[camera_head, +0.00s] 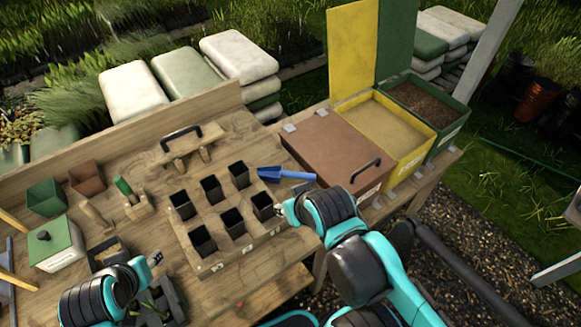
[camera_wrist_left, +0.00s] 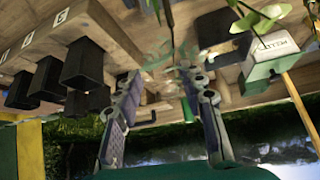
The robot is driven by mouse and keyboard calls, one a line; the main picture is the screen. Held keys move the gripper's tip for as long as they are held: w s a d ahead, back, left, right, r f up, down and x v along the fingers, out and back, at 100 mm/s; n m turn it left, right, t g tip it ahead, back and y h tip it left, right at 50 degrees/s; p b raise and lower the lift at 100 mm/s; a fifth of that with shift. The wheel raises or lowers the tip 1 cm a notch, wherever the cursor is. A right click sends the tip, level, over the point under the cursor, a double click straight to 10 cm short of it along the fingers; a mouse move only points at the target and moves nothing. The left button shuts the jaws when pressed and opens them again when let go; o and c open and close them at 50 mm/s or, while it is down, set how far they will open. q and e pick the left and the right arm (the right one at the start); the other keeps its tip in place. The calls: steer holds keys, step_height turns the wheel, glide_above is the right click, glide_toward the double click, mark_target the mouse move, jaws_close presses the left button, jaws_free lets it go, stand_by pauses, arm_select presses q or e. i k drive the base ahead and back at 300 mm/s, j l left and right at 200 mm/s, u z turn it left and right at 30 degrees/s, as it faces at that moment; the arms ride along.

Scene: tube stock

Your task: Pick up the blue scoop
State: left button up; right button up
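The blue scoop (camera_head: 286,174) lies on the wooden bench in the head view, just past the right end of the pot rack and left of the brown lidded bin. My right gripper (camera_head: 283,211) is on the near side of the scoop, beside the rack's right edge, and apart from the scoop. Its fingers are too small and partly hidden to tell open from shut. My left gripper (camera_head: 156,258) is left of the rack, far from the scoop. In the left wrist view its fingers (camera_wrist_left: 160,82) are spread with nothing clearly held between them.
A wooden rack (camera_head: 215,264) holds several black pots (camera_head: 232,222). A brown bin (camera_head: 335,150) with a black handle, a yellow bin (camera_head: 395,125) and a green bin (camera_head: 425,98) stand at the right. A green-lidded box (camera_head: 55,246) and small pots sit at the left.

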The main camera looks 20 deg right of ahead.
mark_target(272, 173)
steer(key=k+z, duration=0.45)
steer(key=z, duration=0.15)
steer(key=i, duration=0.35)
steer(key=i+l+z, duration=0.2)
steer(key=i+l, duration=0.25)
